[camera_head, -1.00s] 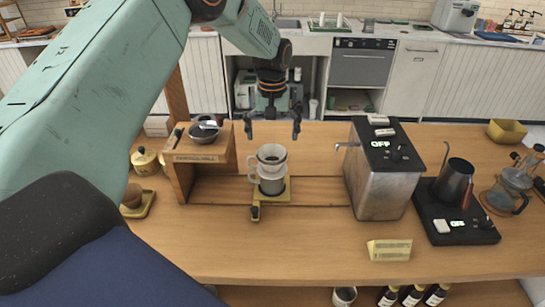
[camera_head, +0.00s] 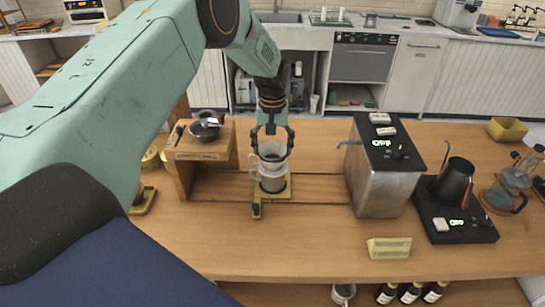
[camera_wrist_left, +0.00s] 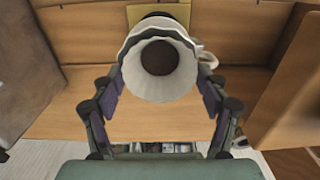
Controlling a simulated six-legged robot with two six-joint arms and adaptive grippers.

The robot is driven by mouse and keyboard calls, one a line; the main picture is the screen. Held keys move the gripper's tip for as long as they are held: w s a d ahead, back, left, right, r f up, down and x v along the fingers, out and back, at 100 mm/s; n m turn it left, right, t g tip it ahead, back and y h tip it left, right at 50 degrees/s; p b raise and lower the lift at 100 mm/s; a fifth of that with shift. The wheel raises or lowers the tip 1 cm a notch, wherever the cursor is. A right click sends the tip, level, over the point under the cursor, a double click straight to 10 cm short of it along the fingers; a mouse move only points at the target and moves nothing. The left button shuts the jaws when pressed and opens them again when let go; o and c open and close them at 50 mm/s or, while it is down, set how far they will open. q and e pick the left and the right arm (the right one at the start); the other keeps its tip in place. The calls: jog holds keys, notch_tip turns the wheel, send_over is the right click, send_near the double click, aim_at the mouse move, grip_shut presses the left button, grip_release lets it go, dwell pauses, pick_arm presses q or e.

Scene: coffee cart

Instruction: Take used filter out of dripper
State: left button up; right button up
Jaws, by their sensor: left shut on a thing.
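The used filter (camera_head: 271,148) is a pale paper cone in the white dripper (camera_head: 267,165), which has a handle and sits over a grey vessel on a small yellow stand. My left gripper (camera_head: 272,153) comes down from above, with a finger on each side of the filter's upper part. In the left wrist view the filter (camera_wrist_left: 150,90) shows a pale, pleated wall and dark brown grounds inside. The fingers (camera_wrist_left: 162,89) are shut on it from both sides. The dripper's lower part is mostly hidden there. My right gripper is not in view.
A wooden shelf (camera_head: 200,153) with a dark bowl (camera_head: 205,130) stands left of the dripper. A steel machine (camera_head: 378,185) stands to the right, with a black kettle (camera_head: 454,183) beyond. A yellow sign (camera_head: 389,248) lies near the front edge. The counter before the dripper is clear.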

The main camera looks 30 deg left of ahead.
pick_arm(q)
jog(key=shift+s+d+r, duration=0.15)
jog(key=shift+d, duration=0.15)
jog(key=shift+c, duration=0.4)
jog(key=shift+r, duration=0.1)
